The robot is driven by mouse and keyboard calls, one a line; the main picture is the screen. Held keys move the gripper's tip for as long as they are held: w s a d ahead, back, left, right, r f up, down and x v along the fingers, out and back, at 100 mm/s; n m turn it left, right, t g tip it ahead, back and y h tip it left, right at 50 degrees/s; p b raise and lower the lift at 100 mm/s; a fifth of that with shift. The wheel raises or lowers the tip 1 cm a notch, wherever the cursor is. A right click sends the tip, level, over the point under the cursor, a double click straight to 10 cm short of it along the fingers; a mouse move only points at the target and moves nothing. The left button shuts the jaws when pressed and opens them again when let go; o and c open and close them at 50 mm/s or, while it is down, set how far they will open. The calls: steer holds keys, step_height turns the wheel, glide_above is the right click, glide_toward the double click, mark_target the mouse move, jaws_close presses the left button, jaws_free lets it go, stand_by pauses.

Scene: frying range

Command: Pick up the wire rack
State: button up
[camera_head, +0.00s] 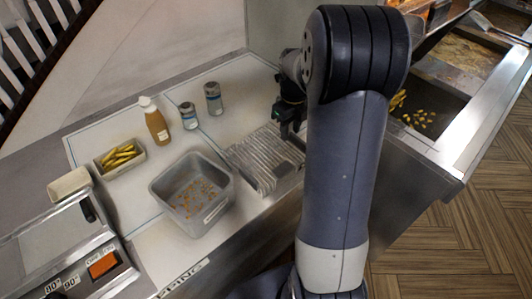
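The wire rack (262,158) is a grey, ribbed, roughly rectangular piece lying flat on the counter, left of my arm. My gripper (294,134) is dark and points down at the rack's right side. It is partly hidden by my arm, so its fingers and any contact with the rack cannot be made out. Part of the rack's right edge is also hidden behind my gripper and arm.
A grey tub (215,212) with crumbs stands just left of the rack. A sauce bottle (155,122), two shakers (189,116) (213,99) and a tray of yellow food (121,170) stand farther left. A fryer basin (432,105) lies right.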

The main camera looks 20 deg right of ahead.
jaws_close()
stand_by(0.3)
stand_by(1.1)
